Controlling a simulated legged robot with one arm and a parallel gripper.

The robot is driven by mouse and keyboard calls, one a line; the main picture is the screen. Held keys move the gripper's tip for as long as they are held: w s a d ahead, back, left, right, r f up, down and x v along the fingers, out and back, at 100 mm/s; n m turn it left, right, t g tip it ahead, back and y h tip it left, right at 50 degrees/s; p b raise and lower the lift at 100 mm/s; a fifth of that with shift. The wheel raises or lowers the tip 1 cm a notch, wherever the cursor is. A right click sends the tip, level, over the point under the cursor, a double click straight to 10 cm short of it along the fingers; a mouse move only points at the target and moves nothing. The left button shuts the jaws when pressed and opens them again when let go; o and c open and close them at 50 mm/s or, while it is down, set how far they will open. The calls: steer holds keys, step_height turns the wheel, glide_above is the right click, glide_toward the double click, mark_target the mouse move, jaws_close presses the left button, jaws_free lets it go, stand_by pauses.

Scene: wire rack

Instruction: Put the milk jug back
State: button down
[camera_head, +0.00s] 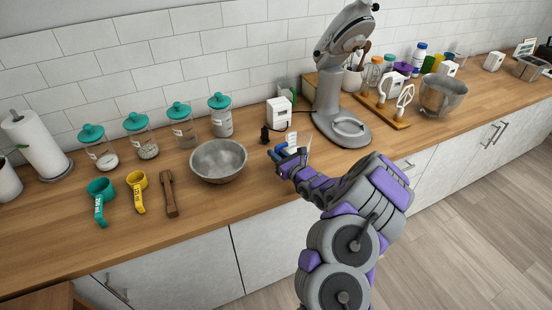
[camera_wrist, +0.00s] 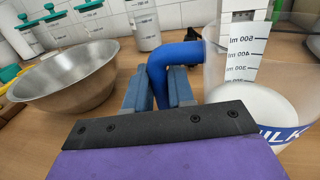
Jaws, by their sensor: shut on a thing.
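The milk jug (camera_wrist: 285,100) is a clear measuring jug with volume marks, white milk inside and a blue "MILK" label. It fills the right side of the wrist view, cut off by the frame edge. Its blue handle (camera_wrist: 172,58) sits between the fingers of my gripper (camera_wrist: 160,88), which is shut on it. The jug looks upright. In the head view my gripper (camera_head: 286,161) is over the counter, right of the metal bowl, and the jug (camera_head: 292,141) shows only in part behind it. I cannot tell whether the jug touches the counter.
A metal bowl (camera_head: 218,161) stands close left of my gripper. A stand mixer (camera_head: 340,90) stands at the right, and a white box (camera_head: 279,113) with a dark plug is behind. Teal-lidded jars (camera_head: 141,138) line the wall. The front counter strip is fairly clear.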

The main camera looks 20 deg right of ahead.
steer(key=shift+d+f, duration=0.25)
steer(key=shift+f, duration=0.45)
steer(key=shift+a, duration=0.45)
steer(key=c, duration=1.2)
jaws_free()
steer(key=shift+a, duration=0.1)
steer(key=shift+o, duration=1.2)
steer(key=shift+d, duration=0.35)
